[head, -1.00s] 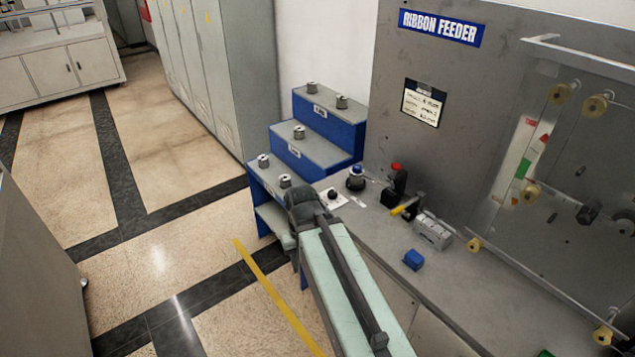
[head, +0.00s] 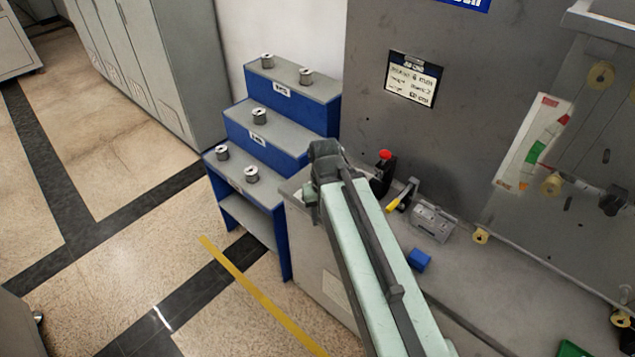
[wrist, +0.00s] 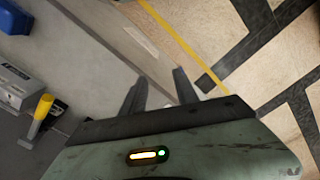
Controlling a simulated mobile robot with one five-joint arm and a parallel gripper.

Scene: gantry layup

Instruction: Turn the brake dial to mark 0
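The brake dial does not show in either view now. My arm crosses the head view over the left end of the grey bench (head: 475,285) and covers the spot where a small black knob on a white plate stood earlier. My gripper (wrist: 160,88) shows in the wrist view with its two dark fingers apart and nothing between them. It points past the bench edge, with floor beyond. The head view does not show the fingers.
A red-topped button (head: 384,156), a yellow-handled lever (head: 401,198), a grey box (head: 434,220) and a blue block (head: 418,259) stand on the bench. Blue steps (head: 266,138) with several spools stand to the left. The ribbon feeder panel (head: 440,130) rises behind.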

